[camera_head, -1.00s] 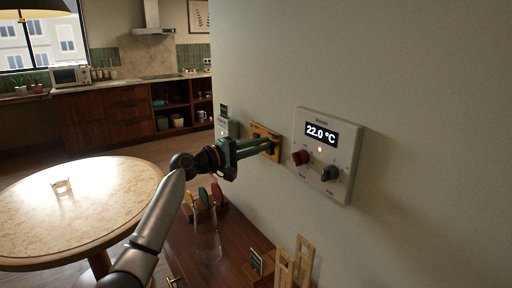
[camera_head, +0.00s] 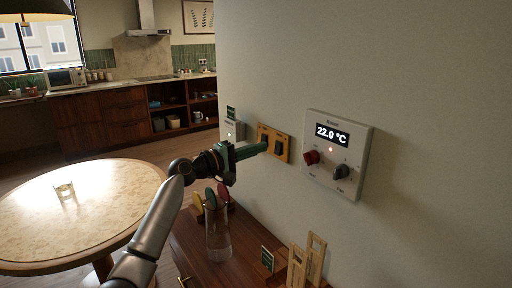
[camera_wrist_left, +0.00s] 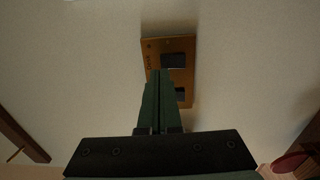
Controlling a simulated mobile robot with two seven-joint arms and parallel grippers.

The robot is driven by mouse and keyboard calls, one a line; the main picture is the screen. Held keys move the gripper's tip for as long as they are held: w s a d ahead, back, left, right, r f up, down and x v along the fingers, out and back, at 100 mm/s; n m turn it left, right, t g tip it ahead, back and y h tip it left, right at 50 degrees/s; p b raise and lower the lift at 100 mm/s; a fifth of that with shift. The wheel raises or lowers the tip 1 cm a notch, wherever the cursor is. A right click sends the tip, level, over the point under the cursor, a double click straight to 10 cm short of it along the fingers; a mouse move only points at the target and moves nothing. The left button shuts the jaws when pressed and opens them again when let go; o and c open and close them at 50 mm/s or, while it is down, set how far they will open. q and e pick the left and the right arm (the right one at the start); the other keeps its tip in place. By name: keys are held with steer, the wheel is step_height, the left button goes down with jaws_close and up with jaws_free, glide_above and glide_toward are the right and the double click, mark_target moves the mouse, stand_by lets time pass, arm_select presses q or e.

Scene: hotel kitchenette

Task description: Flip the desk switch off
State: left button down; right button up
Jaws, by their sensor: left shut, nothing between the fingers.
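A wooden switch plate (camera_head: 284,153) with two dark rockers is on the wall, left of the thermostat panel. In the left wrist view the plate (camera_wrist_left: 150,60) shows one rocker (camera_wrist_left: 173,60) clear and a second rocker (camera_wrist_left: 180,94) partly behind my fingers. My left gripper (camera_head: 264,147) is shut and empty, its fingertips in front of the plate. In the left wrist view its fingertips (camera_wrist_left: 160,72) overlap the plate's left part; I cannot tell whether they touch it. Which rocker is the desk switch I cannot read. My right gripper is not in view.
A thermostat panel (camera_head: 355,134) with red and dark knobs is right of the plate. A small pale box (camera_head: 233,131) is on the wall to the left. Below, a wooden cabinet top holds a clear vase (camera_head: 218,240) and wooden stands (camera_head: 297,266). A round table (camera_head: 110,190) stands at left.

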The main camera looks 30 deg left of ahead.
arm_select(q)
steer(key=b+v, duration=0.2)
steer(key=v, duration=0.8)
steer(key=shift+r, duration=0.25)
steer(key=shift+w, duration=0.1)
